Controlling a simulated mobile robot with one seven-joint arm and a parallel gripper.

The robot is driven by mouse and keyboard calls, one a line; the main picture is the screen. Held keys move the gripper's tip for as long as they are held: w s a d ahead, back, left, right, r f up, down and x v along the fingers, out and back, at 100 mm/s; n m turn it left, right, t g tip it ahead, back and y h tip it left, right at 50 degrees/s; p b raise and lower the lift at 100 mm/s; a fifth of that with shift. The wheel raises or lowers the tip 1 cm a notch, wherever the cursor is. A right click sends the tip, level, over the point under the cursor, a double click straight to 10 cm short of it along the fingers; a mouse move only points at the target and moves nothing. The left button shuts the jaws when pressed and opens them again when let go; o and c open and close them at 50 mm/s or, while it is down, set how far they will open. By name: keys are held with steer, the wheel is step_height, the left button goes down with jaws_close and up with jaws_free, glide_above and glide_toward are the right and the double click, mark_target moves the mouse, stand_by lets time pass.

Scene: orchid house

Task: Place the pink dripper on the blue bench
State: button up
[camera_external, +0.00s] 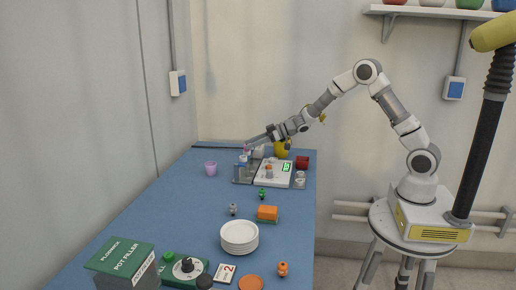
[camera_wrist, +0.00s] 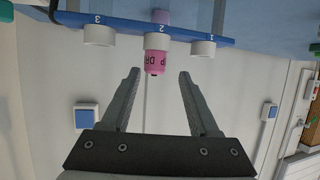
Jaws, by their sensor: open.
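The pink dripper (camera_wrist: 156,64) sits in the middle white holder, the one marked 2, on a blue rack bar (camera_wrist: 130,24) in the wrist view. Its lettered end sticks out toward my gripper (camera_wrist: 157,76). My gripper is open, one finger on either side of the dripper's end, with gaps on both sides. In the external view my gripper (camera_external: 250,141) reaches to the rack at the far end of the blue bench (camera_external: 170,225). The dripper is small and hard to make out there.
A pink-purple cup (camera_external: 210,169) stands left of the rack. A white device (camera_external: 273,177) with a green display, a dark red object (camera_external: 302,162) and a yellow object (camera_external: 281,149) crowd the right. White plates (camera_external: 239,237) stand nearer. The bench's left middle is clear.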

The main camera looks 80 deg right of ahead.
steer(key=p+v, duration=0.1)
steer(key=v, duration=0.9)
steer(key=shift+s+d+r+p, duration=0.15)
steer(key=shift+s+p, duration=0.15)
steer(key=shift+s, duration=0.05)
steer(key=shift+o, duration=0.5)
steer(key=shift+s+r, duration=0.15)
steer(key=shift+s, duration=0.3)
steer(key=shift+w, duration=0.1)
